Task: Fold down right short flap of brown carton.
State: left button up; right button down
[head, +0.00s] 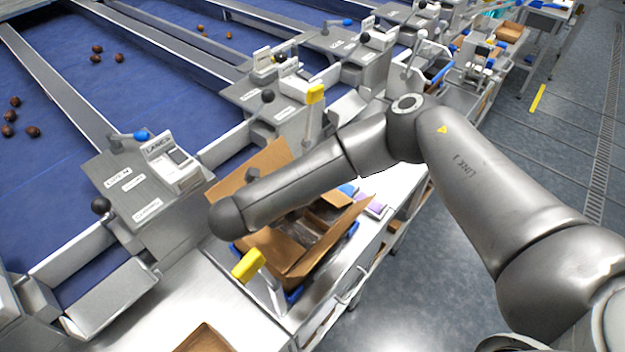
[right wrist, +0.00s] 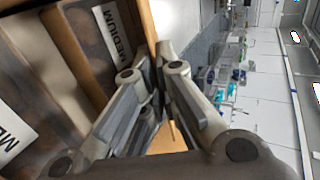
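The open brown carton (head: 318,262) stands on the bench in the middle of the head view. A large flap (head: 272,160) stands up on its far left side. Dark packs lie inside it; in the right wrist view two labels read "MEDIUM" (right wrist: 112,32). My right arm crosses over the carton and hides part of it. My right gripper (right wrist: 164,52) shows in the right wrist view, its fingertips together at a brown carton edge (right wrist: 149,22). I cannot tell whether they pinch that cardboard, or which flap it is. My left gripper is not in view.
Blue trim (head: 294,295) shows under the carton. A yellow-topped lever (head: 248,264) stands close at its front left. Grey lane stations (head: 150,195) and blue belts with dates (head: 60,160) lie left. Another brown carton (head: 205,340) is at the bottom edge. Floor (head: 430,250) is clear right.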

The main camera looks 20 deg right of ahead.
jog(key=shift+s+a+f+t+h, duration=0.15)
jog(key=shift+a+f+t+h, duration=0.05)
jog(key=shift+f+t+h, duration=0.35)
jog(key=c, duration=1.7)
grip_release()
jog(key=shift+h, duration=0.25)
jog(key=v, duration=1.2)
jog(key=shift+r, duration=0.2)
